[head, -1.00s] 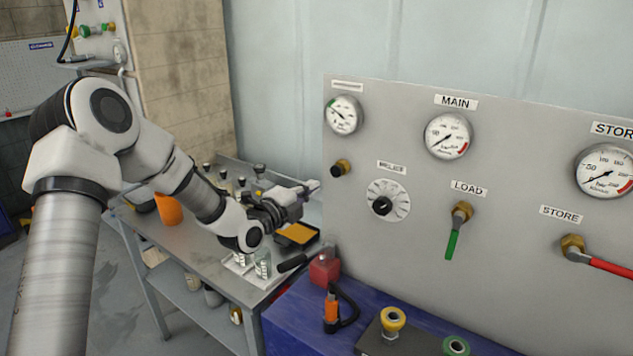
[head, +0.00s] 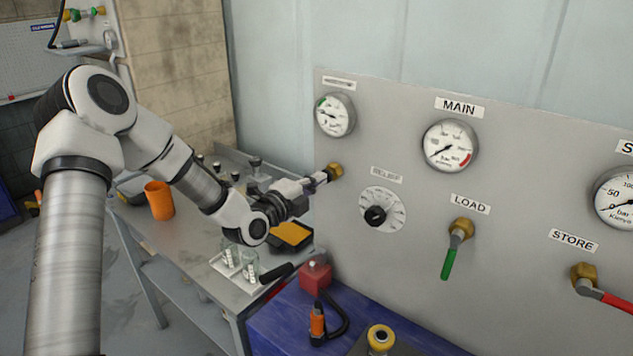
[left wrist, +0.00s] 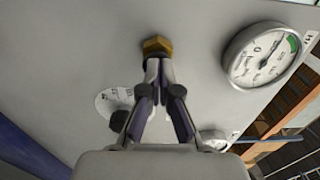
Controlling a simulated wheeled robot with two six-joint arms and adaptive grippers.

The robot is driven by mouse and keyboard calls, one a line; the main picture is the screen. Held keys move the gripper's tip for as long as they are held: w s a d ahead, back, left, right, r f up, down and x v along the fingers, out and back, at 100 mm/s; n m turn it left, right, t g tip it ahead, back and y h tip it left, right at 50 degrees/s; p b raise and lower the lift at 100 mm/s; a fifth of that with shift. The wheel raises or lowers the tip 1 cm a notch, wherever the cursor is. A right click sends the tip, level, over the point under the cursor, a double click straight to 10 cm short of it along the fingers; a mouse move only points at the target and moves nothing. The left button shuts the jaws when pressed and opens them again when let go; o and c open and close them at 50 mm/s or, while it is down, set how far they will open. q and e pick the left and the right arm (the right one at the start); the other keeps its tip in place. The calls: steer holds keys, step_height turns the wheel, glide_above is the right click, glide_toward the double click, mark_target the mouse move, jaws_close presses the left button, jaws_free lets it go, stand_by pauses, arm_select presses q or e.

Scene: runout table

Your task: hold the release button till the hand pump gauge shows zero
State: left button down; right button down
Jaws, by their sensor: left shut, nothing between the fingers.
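The small gauge (head: 335,115) with a green band is at the upper left of the grey panel; its label is too blurred to read. It also shows in the left wrist view (left wrist: 265,56), its needle off the green band; I cannot read the exact value. Below it is the release button's brass fitting (head: 336,170), also in the left wrist view (left wrist: 157,45). My left gripper (head: 321,179) is shut and empty, its fingertips (left wrist: 158,68) at the fitting. They hide most of the button, so I cannot tell whether it is pressed in. My right gripper is not in view.
The panel (head: 400,275) also carries a dial (head: 382,209), the MAIN gauge (head: 449,146), a green LOAD lever (head: 448,264) and a red STORE lever (head: 612,297). Beneath my left arm is a bench with an orange cup (head: 159,200) and a yellow-topped tray (head: 291,235).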

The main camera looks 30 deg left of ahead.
arm_select(q)
steer(key=shift+w+r+b, duration=0.1)
steer(key=shift+w+b, duration=0.3)
steer(key=shift+w, duration=0.35)
steer(key=shift+r, duration=0.2)
stand_by(0.4)
